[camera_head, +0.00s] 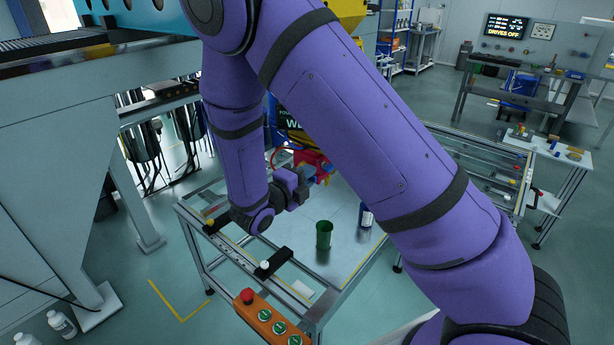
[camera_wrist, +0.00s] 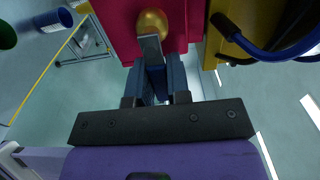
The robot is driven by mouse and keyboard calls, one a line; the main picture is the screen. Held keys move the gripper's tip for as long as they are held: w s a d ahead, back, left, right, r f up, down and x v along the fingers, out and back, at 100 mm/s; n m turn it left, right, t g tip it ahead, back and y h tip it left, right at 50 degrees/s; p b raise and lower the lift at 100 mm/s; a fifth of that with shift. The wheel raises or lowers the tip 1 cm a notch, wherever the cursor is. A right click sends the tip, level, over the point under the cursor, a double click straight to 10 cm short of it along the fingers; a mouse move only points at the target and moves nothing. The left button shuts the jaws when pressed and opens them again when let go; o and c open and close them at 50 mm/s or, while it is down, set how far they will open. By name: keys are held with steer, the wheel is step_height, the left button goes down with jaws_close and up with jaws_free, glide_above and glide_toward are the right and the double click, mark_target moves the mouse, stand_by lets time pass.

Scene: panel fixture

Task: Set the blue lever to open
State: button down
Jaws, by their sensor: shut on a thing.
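My gripper (camera_wrist: 152,72) is shut on a flat grey-blue bar, which I take for the blue lever (camera_wrist: 151,48). The bar runs from a round gold-coloured hub (camera_wrist: 151,22) on a red body (camera_wrist: 118,20). The fingers hide the end of the bar, and I see no open or shut marking. In the head view, my gripper reaches the red body (camera_head: 312,158) at the back of the table, and my arm hides most of the lever and the fingertips.
In the wrist view, a blue cable (camera_wrist: 262,48) curves over a yellow part (camera_wrist: 228,40) beside the red body.

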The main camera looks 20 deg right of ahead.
steer(key=c, duration=1.1)
jaws_free()
steer(key=v, duration=1)
steer(key=shift+s+a, duration=0.15)
steer(key=shift+a, duration=0.2)
steer(key=shift+r, duration=0.1)
